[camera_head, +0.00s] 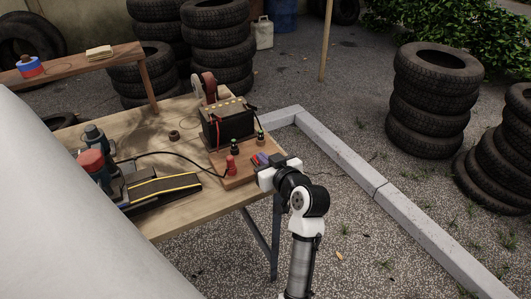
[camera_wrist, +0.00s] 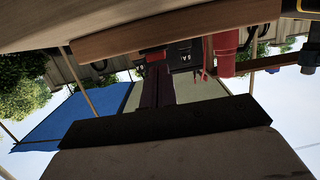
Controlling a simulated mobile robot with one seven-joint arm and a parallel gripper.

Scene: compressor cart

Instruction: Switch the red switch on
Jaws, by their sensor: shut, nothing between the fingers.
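A wooden board (camera_head: 240,172) at the right end of the workbench carries a dark battery-like box (camera_head: 228,125) and small red and black parts. A red upright part (camera_head: 231,166) stands on its front edge; it seems to be the red part in the wrist view (camera_wrist: 227,48). Beside it there, a black block (camera_wrist: 185,58) with white lettering has a small red piece at its edge. I cannot tell surely which red piece is the switch, or its position. My gripper (camera_head: 261,158) is shut and empty at the board's right end; its dark fingers (camera_wrist: 157,78) point toward the black block.
A cable crosses to the board. A raised shelf (camera_head: 100,60) stands behind. Open gravel lies right of the bench, bounded by a kerb (camera_head: 340,160).

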